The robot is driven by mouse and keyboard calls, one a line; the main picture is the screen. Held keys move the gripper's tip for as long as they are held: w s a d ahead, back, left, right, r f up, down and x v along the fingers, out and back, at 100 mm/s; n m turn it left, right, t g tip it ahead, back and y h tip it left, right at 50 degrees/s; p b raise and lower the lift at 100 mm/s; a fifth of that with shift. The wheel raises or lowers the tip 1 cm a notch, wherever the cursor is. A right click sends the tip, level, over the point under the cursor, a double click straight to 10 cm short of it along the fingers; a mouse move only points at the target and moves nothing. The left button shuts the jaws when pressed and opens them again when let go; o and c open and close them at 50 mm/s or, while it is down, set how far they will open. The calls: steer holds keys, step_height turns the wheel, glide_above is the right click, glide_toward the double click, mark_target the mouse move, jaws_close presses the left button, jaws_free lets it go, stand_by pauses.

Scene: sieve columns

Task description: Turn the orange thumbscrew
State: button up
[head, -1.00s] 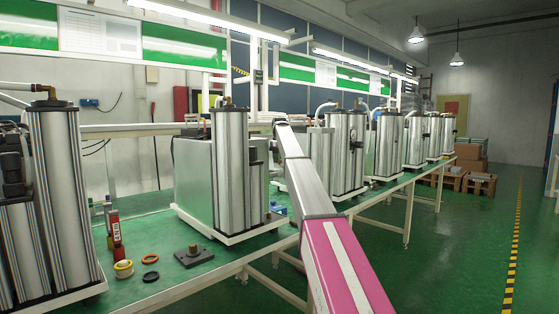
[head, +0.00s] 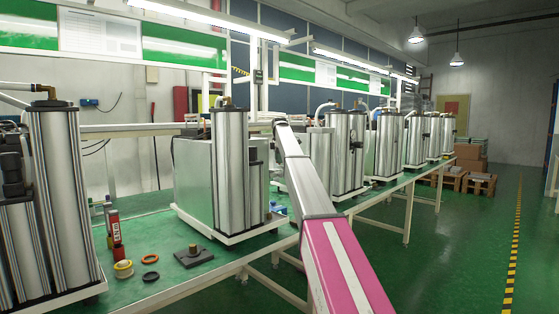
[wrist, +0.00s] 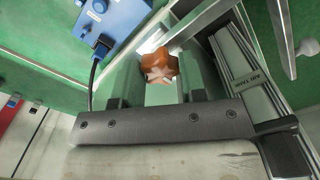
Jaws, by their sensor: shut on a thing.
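The orange thumbscrew (wrist: 158,64) shows in the wrist view as a lobed knob with a paler face. It sits between the two green fingers of my gripper (wrist: 161,78), which are shut on it. The fingers stand on its left and right sides. In the head view my pink and silver arm reaches toward the bench, and I cannot make out the thumbscrew or the gripper there.
In the wrist view a blue box (wrist: 112,18) with a black cable lies close to the left finger. A metal column (wrist: 236,62) with a label runs close on the right. In the head view several silver column units stand along the green bench (head: 150,282).

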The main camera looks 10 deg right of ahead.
steer(key=shift+n, duration=1.3)
steer(key=o, duration=0.9)
step_height(320, 180, up, 11)
steer(key=shift+f, duration=0.1)
steer(key=shift+d, duration=0.1)
